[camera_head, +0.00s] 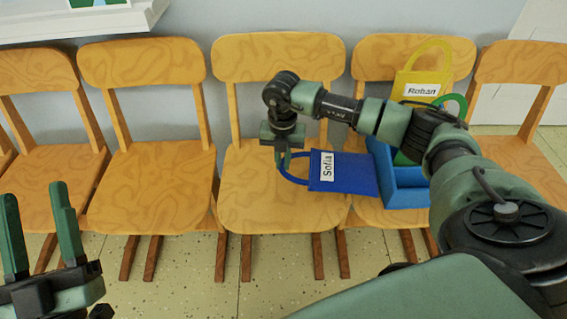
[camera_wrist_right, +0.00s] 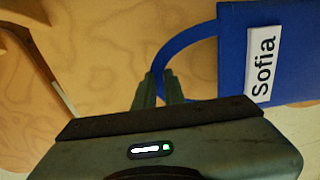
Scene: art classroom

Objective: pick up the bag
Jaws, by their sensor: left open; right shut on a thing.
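The blue bag (camera_head: 345,174) labelled "Sofia" lies tilted on its side, over the seat of the middle chair and next to a blue box. Its looped handle points left. My right gripper (camera_head: 283,163) is shut on the handle, with its fingers pointing down. In the right wrist view the bag (camera_wrist_right: 232,60) is at the upper right, and the closed fingers (camera_wrist_right: 163,85) meet its curved handle. Whether the bag touches the seat I cannot tell. My left gripper (camera_head: 42,225) is open and empty at the lower left, away from the bag.
A blue box (camera_head: 405,198) on the chair at right holds a yellow bag (camera_head: 422,85) labelled "Rohan" and a green bag (camera_head: 455,103). My right arm partly hides them. Wooden chairs (camera_head: 155,180) stand in a row along the wall. A white shelf (camera_head: 60,25) is at upper left.

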